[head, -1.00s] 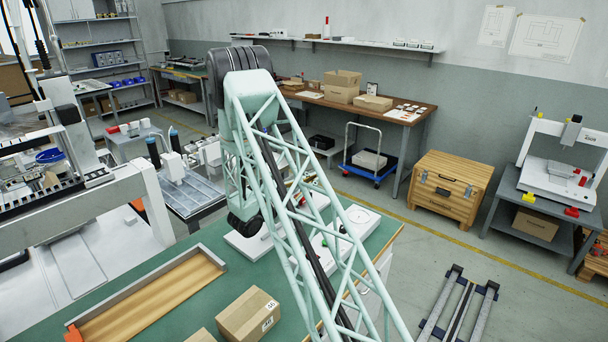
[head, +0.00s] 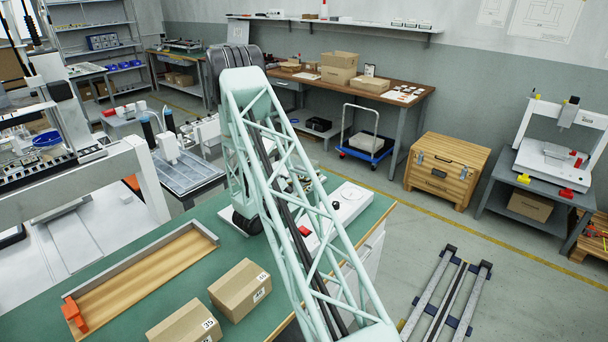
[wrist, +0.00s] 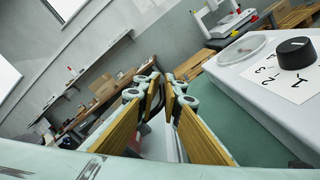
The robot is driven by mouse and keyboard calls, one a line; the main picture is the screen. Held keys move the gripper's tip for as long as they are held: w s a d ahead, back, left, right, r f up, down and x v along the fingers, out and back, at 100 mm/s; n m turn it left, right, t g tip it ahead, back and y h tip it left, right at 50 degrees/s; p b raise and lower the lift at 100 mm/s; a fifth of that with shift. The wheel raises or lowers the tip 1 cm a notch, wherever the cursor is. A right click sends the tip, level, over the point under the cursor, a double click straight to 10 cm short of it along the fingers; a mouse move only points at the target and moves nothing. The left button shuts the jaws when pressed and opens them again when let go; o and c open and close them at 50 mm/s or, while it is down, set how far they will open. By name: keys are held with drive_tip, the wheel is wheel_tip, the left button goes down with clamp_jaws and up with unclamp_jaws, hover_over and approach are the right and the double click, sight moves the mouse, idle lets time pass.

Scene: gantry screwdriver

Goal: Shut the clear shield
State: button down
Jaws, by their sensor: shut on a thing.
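I cannot make out the clear shield in either view. My gripper (wrist: 165,88) shows in the wrist view, with two yellow-faced fingers set close together. What lies between them is not clear to see. A white device (wrist: 260,85) with a black dial (wrist: 296,53) and a round disc stands to the right of the fingers, apart from them. In the head view my pale green lattice arm crosses the middle and hides part of the bench; the gripper's fingers do not show there.
The green bench (head: 130,320) carries a wooden tray (head: 150,275) and cardboard boxes (head: 238,290). A white gantry frame (head: 100,180) stands at the left. A wooden crate (head: 445,168) and a floor rail frame (head: 450,300) stand right, with free floor between.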

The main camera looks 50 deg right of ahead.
drive_tip(key=shift+w+f, duration=0.2)
drive_tip(key=shift+w, duration=0.05)
drive_tip(key=c, duration=2.9)
unclamp_jaws()
drive_tip(key=shift+a, duration=0.15)
drive_tip(key=shift+a, duration=5.85)
drive_tip(key=shift+r, duration=0.15)
